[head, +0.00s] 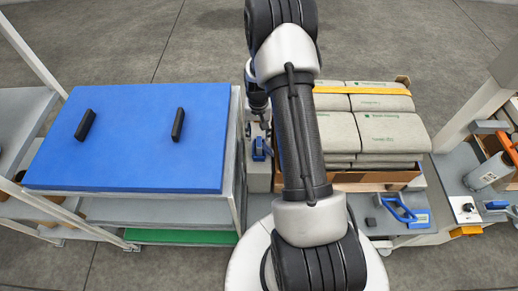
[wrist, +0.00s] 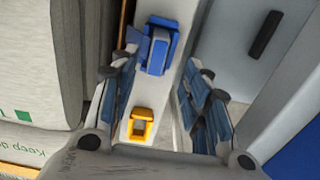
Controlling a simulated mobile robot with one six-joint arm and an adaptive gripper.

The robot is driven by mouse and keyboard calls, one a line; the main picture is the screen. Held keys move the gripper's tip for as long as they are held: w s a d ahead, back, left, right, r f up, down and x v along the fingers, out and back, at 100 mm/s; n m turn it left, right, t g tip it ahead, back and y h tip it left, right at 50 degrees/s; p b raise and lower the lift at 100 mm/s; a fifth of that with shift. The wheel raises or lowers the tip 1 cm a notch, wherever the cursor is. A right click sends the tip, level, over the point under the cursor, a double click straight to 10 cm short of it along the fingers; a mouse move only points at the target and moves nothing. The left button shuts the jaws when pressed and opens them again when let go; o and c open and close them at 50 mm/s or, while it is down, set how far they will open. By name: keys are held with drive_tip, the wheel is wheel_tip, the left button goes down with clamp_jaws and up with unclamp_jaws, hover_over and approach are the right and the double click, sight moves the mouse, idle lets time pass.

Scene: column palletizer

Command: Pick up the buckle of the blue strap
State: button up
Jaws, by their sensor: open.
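The blue buckle (wrist: 157,50) sits on a narrow light ledge, in the upper middle of the wrist view. It also shows in the head view (head: 260,148), just left of my arm. I cannot make out a length of blue strap attached to it. My gripper (wrist: 162,98) is open and empty, with its blue-padded fingers on either side of the ledge. The blue buckle lies beyond the fingertips in the picture, apart from them. In the head view my gripper (head: 257,103) shows only partly beside my arm.
A yellow buckle (wrist: 141,125) sits on the same ledge, between my fingers in the picture. Stacked bags (head: 390,130) with an orange strap (head: 375,89) stand right of the ledge in the head view. A blue-topped cart (head: 130,140) with two black handles stands left.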

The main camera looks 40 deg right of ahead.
sight(259, 142)
drive_tip(key=f, duration=0.2)
drive_tip(key=f+b, duration=0.1)
drive_tip(key=f, duration=0.2)
drive_tip(key=f+b, duration=0.1)
drive_tip(key=f, duration=0.1)
drive_tip(key=shift+d+f, duration=0.25)
clamp_jaws()
idle(0.3)
